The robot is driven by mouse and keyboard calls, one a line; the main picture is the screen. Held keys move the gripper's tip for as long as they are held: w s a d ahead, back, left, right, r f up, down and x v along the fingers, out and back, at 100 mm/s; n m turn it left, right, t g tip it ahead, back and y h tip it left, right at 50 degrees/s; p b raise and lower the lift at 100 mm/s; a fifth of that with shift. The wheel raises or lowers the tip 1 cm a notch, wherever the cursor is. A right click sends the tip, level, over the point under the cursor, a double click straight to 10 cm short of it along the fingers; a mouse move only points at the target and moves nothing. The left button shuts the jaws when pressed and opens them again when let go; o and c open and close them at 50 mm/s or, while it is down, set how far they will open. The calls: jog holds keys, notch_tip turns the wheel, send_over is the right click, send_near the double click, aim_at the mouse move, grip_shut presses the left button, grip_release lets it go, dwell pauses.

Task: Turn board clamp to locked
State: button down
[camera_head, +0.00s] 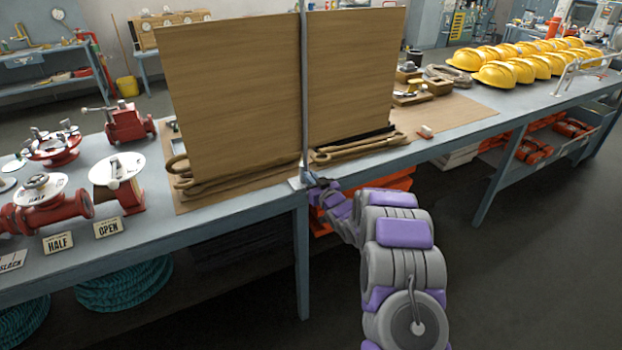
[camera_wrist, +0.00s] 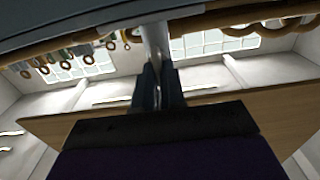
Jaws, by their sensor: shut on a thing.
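A large wooden board (camera_head: 230,95) stands upright on the bench. The board clamp (camera_head: 304,80) is a tall, thin grey metal bar in front of the board, with its foot at the bench's front edge. My gripper (camera_head: 314,184) is low at this edge, beside the clamp's foot. In the wrist view my gripper (camera_wrist: 158,88) has its two dark fingers shut on a grey metal part of the clamp (camera_wrist: 155,42). The fingers hide much of the gripped part, and the clamp's locked mark cannot be made out. The board also shows in the wrist view (camera_wrist: 270,118).
Red valves stand on the bench at left, with a HALF card (camera_head: 58,243) and an OPEN card (camera_head: 107,228). Yellow helmets (camera_head: 497,73) stand at right. A bench leg (camera_head: 302,262) is below the clamp. The floor at right is clear.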

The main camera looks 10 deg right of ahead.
jog(key=shift+r+m+p, duration=0.15)
jog(key=shift+m+p, duration=0.15)
jog(key=shift+p, duration=0.15)
jog(key=m+p, duration=0.2)
jog(key=p, duration=0.1)
jog(key=m+p, duration=0.1)
jog(key=p, duration=0.1)
jog(key=shift+w+d+r, duration=0.1)
jog(key=shift+d+r, duration=0.05)
jog(key=shift+d, duration=0.1)
jog(key=shift+w+d+f+m+p, duration=0.1)
jog(key=shift+f+m+p, duration=0.15)
jog(key=shift+m+p, duration=1.65)
jog(key=shift+s+d+f+m+p, duration=0.25)
jog(key=shift+m+p, duration=0.7)
jog(key=shift+m, duration=1.9)
jog(key=shift+w+f+m+p, duration=0.3)
jog(key=shift+m+p, duration=1.1)
jog(key=shift+m, duration=0.95)
